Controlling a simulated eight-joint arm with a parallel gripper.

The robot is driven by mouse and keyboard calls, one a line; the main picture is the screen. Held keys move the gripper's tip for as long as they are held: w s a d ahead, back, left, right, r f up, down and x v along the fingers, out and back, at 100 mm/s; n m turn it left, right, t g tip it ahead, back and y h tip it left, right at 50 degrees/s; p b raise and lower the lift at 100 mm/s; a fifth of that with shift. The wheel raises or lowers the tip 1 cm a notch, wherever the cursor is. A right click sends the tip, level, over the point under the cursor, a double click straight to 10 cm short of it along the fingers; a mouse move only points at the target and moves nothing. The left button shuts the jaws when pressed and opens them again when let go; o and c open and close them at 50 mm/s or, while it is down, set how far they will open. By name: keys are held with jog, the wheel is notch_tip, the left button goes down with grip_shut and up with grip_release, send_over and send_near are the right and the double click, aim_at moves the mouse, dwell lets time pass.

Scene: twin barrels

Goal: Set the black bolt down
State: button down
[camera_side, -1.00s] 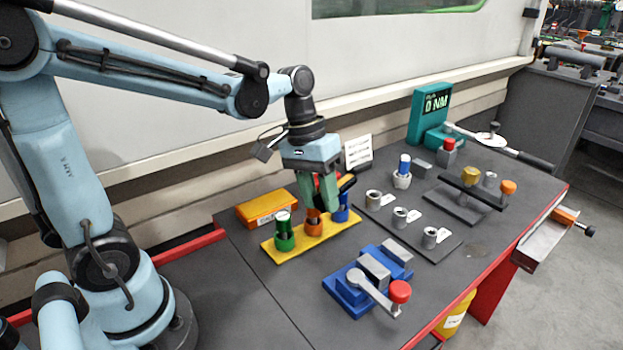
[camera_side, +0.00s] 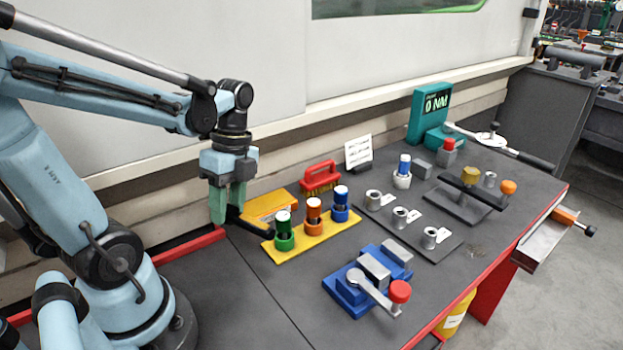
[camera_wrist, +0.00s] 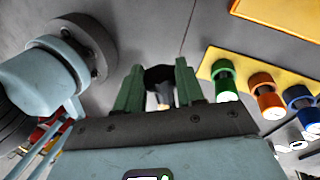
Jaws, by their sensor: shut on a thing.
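My gripper (camera_side: 228,212) is low over the left part of the bench, left of the yellow rack. It is shut on the black bolt (camera_side: 252,224), which sticks out to the right, tilted, its far end close to the rack's left edge. I cannot tell whether the bolt touches the bench. In the wrist view, the bolt's dark body (camera_wrist: 158,76) lies between the two green fingers of my gripper (camera_wrist: 158,82), with a pale part below it. The fingers hide part of the bolt in the side view.
The yellow rack (camera_side: 318,240) holds green, orange and blue cups with white-topped pieces. An orange-yellow box (camera_side: 268,204) and a red brush (camera_side: 319,176) stand behind. A blue vise (camera_side: 352,298) is at the front. Bare dark bench (camera_side: 240,285) lies in front of my gripper.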

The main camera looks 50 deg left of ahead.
jog(key=s+m+y, duration=0.1)
jog(key=s+m, duration=0.3)
send_over(216, 265)
jog(key=shift+w+f, duration=0.2)
jog(key=shift+f, duration=1.35)
jog(key=shift+w+f, duration=0.2)
jog(key=shift+f, duration=1.35)
jog(key=shift+w+x, duration=0.2)
jog(key=shift+x, duration=0.7)
jog(key=shift+w+x, duration=0.25)
jog(key=shift+x, duration=0.7)
jog(key=c, duration=0.6)
grip_release()
jog(key=shift+f, duration=0.1)
jog(key=shift+w, duration=0.1)
jog(key=v, duration=1.2)
